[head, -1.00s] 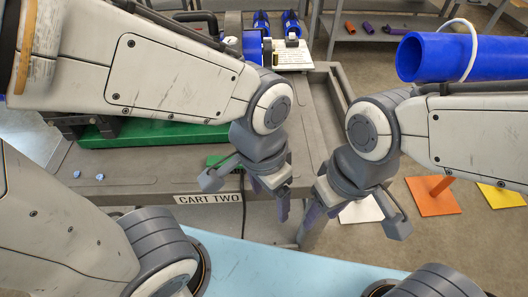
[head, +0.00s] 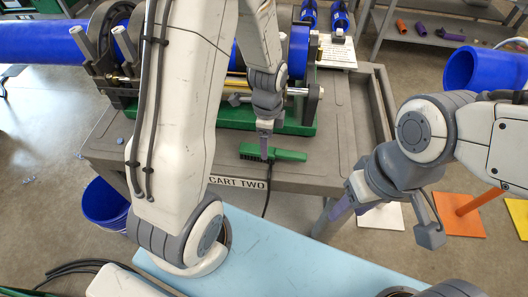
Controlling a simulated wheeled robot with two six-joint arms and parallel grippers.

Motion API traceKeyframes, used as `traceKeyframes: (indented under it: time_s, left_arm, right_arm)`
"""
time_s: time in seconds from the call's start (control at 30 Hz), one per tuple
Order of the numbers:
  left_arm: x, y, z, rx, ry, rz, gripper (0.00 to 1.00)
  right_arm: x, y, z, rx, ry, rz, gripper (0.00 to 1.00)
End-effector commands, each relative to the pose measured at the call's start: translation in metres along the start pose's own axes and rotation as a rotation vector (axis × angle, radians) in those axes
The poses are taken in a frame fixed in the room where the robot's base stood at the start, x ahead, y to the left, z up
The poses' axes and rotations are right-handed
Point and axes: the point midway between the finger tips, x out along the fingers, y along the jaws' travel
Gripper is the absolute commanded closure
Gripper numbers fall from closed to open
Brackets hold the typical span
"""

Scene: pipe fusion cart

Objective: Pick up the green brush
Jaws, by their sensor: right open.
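The green brush (head: 288,155) lies on the front part of the grey cart top (head: 335,130), above the CART TWO label. Dark bristles show at its left end. My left gripper (head: 265,149) points down at the brush's left part. Its fingertips overlap the brush in the head view, and I cannot tell whether they touch it or how far apart they are. My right gripper (head: 351,212) is open and empty, to the right of the cart's front corner and well apart from the brush.
A green-based fusion machine (head: 230,117) with a blue pipe (head: 45,42) stands behind the brush. A thin black cord (head: 267,200) hangs down the cart front. A blue bucket (head: 103,203) stands at left. Another blue pipe (head: 475,68) is at right.

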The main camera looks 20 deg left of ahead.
Motion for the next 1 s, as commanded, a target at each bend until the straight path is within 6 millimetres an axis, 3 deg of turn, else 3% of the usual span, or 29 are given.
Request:
traceKeyframes:
  time_s: [0.5, 0.77, 0.8, 1.0]
  left_arm:
    - [0.053, 0.000, -0.003, -0.003, 0.000, 0.002, 0.20]
    - [0.056, -0.001, -0.003, -0.002, 0.000, -0.001, 0.20]
    - [0.056, -0.001, -0.003, -0.002, 0.000, -0.001, 0.28]
    - [0.056, -0.001, -0.003, -0.002, 0.000, -0.001, 1.00]
  right_arm:
    - [-0.008, -0.001, 0.000, 0.000, 0.000, 0.000, 0.50]
    - [-0.008, -0.001, 0.000, 0.000, 0.000, 0.000, 0.50]
    - [-0.008, -0.001, 0.000, 0.000, 0.000, 0.000, 0.50]
    - [-0.008, -0.001, 0.000, 0.000, 0.000, 0.000, 0.50]
